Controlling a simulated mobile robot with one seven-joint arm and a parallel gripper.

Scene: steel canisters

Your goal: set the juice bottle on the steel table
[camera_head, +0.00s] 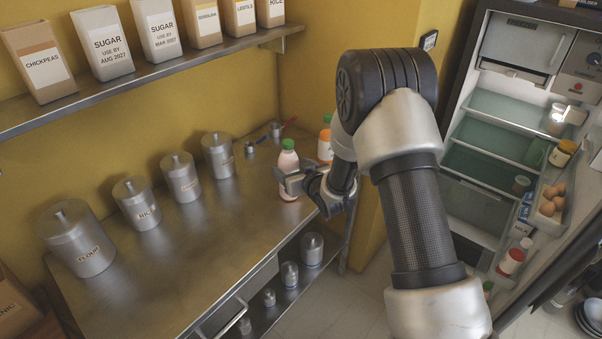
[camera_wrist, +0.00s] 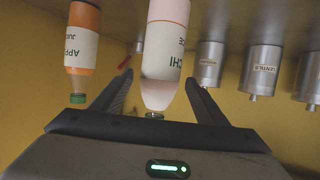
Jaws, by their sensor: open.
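A pink bottle with a green cap (camera_head: 288,160) is upright at the right end of the steel table (camera_head: 225,240), its base seemingly on the tabletop. In the wrist view, which is upside down, this bottle (camera_wrist: 165,55) is between my two open fingers, its label partly cut off and ending in "CHI". My gripper (camera_head: 290,183) is around its lower part; I cannot tell whether a finger touches it. An orange bottle (camera_head: 325,148) stands behind my gripper, partly hidden by my arm. In the wrist view the orange bottle's label (camera_wrist: 80,45) reads as apple juice.
Steel canisters line the table's back, from the flour canister (camera_head: 76,240) to a smaller one (camera_head: 217,155). A shelf (camera_head: 130,80) of labelled boxes hangs above. An open fridge (camera_head: 500,140) is right. The front tabletop is clear.

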